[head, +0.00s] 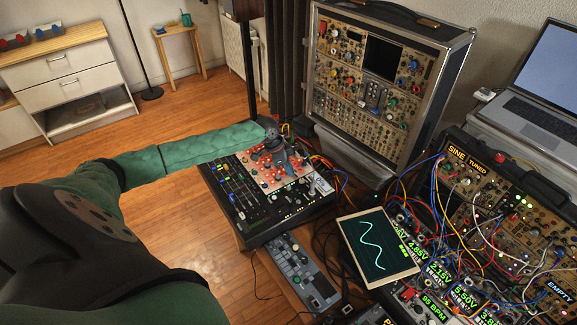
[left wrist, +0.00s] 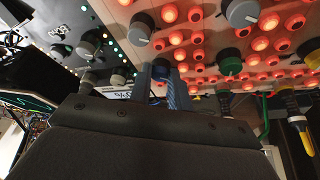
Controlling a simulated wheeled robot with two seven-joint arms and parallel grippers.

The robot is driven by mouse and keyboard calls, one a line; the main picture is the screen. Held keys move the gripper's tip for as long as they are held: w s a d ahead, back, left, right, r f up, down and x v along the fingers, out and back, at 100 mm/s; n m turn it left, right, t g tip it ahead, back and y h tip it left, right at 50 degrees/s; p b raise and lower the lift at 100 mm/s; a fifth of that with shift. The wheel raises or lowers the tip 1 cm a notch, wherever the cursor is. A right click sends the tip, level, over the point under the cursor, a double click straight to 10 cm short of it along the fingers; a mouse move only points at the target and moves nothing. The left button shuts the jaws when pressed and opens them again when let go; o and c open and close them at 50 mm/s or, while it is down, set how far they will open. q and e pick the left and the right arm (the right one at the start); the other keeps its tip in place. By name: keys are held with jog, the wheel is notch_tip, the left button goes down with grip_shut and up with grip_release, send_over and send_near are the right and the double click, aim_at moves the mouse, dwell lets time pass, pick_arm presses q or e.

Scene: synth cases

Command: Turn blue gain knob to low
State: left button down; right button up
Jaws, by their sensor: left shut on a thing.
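My left gripper (head: 277,150) reaches down onto the panel of the mixer-like console (head: 262,232), among red lit buttons. The gripper hides the knob in the head view. The knob's pointer is hidden, so its setting cannot be read. My right gripper is in neither view.
A green knob (left wrist: 229,66) and grey knobs, one of them (left wrist: 141,25) near the fingers, crowd the panel. Patch cables hang from the synth rack (head: 505,200) on the right. A small oscilloscope screen (head: 374,243) stands right of the console. Open floor lies left.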

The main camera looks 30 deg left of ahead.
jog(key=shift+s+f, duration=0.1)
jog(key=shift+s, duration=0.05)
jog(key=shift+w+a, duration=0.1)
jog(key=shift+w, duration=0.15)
pick_arm(q)
jog(key=c, duration=1.3)
grip_release()
jog(key=shift+s+a+r+b, duration=0.1)
jog(key=shift+a+r+b, duration=0.1)
jog(key=shift+r+b, duration=0.1)
jog(key=b+v, duration=0.2)
jog(key=v, duration=0.3)
jog(key=shift+a+r, duration=0.1)
jog(key=shift+r, duration=0.25)
jog(key=shift+s+a+r+b, duration=0.2)
jog(key=shift+r+b, duration=0.15)
jog(key=shift+r, duration=0.3)
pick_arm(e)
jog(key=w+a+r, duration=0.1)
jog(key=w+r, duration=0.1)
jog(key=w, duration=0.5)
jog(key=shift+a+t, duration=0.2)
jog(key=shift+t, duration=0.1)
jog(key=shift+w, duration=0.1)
